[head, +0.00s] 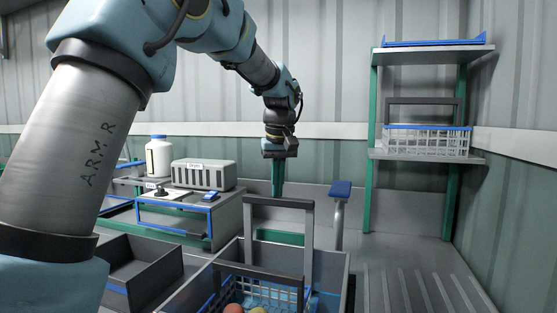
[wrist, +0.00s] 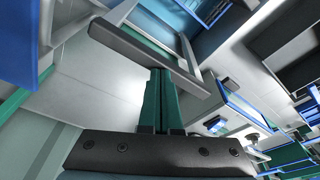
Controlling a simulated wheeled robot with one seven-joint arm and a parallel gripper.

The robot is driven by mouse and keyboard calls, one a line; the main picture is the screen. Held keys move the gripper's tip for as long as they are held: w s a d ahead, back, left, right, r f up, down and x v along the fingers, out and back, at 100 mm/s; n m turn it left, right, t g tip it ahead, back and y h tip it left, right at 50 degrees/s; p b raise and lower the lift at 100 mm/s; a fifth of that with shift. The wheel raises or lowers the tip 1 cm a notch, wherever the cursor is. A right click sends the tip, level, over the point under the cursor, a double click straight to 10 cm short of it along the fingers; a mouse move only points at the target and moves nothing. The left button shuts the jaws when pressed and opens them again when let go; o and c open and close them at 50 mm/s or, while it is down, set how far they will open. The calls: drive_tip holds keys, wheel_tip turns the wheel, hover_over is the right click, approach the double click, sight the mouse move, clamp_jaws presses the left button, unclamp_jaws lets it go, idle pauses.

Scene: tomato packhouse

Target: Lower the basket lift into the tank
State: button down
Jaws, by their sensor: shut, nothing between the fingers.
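The basket lift (head: 279,203) is an upright grey frame with a dark top bar, standing at the tank (head: 335,262). A basket with a dark handle (head: 258,274) and red and orange round produce shows low in the tank opening; its bottom is cut off by the picture edge. My gripper (head: 278,192) points down with its green fingers shut and empty, tips at the lift's top bar. In the wrist view the fingers (wrist: 161,75) end at the dark bar (wrist: 120,47); I cannot tell whether they touch it.
A shelf at right holds a white basket (head: 427,140) and a blue tray (head: 435,42). A blue-topped post (head: 340,189) stands right of my gripper. A bench at left carries a grey box (head: 203,176) and white bottle (head: 159,157). A grey bin (head: 145,268) lies left of the tank.

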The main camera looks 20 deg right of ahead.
drive_tip(key=shift+f+b, duration=1.95)
drive_tip(key=shift+f, duration=1.8)
wheel_tip(320, 180, up, 16)
drive_tip(key=p, duration=1.4)
drive_tip(key=shift+r, duration=0.15)
